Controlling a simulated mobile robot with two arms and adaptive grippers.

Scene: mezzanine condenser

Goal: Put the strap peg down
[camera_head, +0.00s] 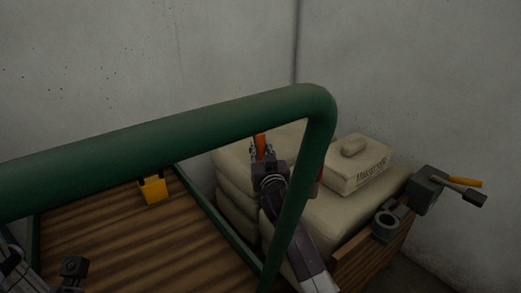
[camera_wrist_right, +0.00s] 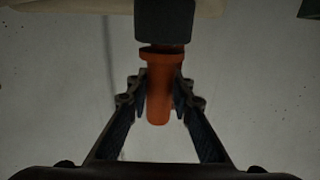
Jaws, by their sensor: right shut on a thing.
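The strap peg is orange with a dark block at one end. In the head view its orange part (camera_head: 260,144) shows above the fingers of my right gripper (camera_head: 263,158), over the beige sacks. In the right wrist view the peg (camera_wrist_right: 161,85) sits between both fingers of my right gripper (camera_wrist_right: 160,98), which is shut on it; the dark block is beyond the fingers. I cannot tell whether the peg touches a sack. Dark mechanical parts at the lower left of the head view may belong to my left gripper (camera_head: 12,262); its fingers are not clear.
A thick green rail (camera_head: 170,135) crosses in front of my right arm. Stacked beige sacks (camera_head: 235,180) lie behind it, with a lettered package (camera_head: 358,165) on top. A yellow block (camera_head: 153,190) stands on the wooden deck (camera_head: 130,245). Grey hardware (camera_head: 428,187) with an orange handle is at right.

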